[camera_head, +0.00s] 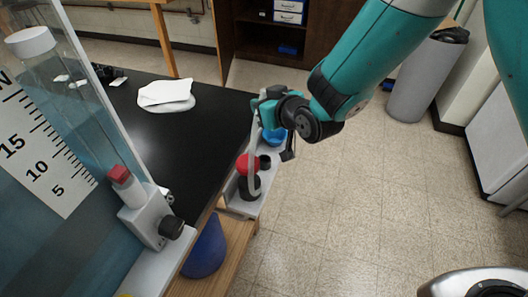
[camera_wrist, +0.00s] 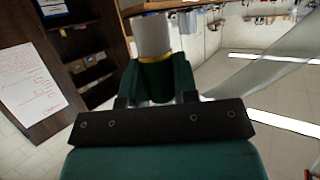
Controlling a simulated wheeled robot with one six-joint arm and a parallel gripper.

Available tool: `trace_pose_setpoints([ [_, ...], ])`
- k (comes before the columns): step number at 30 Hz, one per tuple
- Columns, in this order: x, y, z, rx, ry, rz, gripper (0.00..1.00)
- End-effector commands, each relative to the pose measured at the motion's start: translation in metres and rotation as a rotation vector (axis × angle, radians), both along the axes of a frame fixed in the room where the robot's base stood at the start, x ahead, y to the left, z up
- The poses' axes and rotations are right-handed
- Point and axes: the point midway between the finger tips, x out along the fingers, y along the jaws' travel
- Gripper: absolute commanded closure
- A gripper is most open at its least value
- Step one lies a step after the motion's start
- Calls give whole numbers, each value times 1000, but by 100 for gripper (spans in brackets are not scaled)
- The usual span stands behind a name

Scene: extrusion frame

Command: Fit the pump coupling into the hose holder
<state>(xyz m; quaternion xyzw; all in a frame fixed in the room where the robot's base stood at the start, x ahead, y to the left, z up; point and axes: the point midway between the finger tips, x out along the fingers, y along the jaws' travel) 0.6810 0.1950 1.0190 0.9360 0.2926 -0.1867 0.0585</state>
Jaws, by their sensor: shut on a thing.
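My gripper (camera_head: 263,103) is above the right edge of the black table, at the end of the teal arm. In the wrist view my gripper (camera_wrist: 158,75) has dark green jaws shut on a pale grey cylinder with a thin yellow band, which I take for the pump coupling (camera_wrist: 152,36). A pale hose (camera_head: 254,150) runs down from the gripper to a black round fitting (camera_head: 250,188) on the light rail. I cannot tell which part is the hose holder, or whether the coupling touches anything.
A clear scaled tank (camera_head: 60,130) with a grey clamp block (camera_head: 152,222) stands left. A white cloth (camera_head: 166,92) lies on the table (camera_head: 130,125).

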Motion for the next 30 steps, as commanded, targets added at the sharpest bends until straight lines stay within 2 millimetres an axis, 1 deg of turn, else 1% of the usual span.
trace_pose_setpoints([
  [1, 0, -1, -17, -2, 7, -1, 100],
  [6, 0, -1, -65, -3, 5, -1, 100],
  [9, 0, -1, -90, -1, 4, -2, 100],
  [12, 0, -1, -109, 0, 2, -3, 100],
  [17, 1, -1, -123, 1, -1, -1, 100],
  [24, 0, -1, -155, 0, 0, -2, 100],
  [27, 0, -1, -160, 2, -1, -1, 100],
  [30, 1, 0, -160, 2, -2, -1, 100],
])
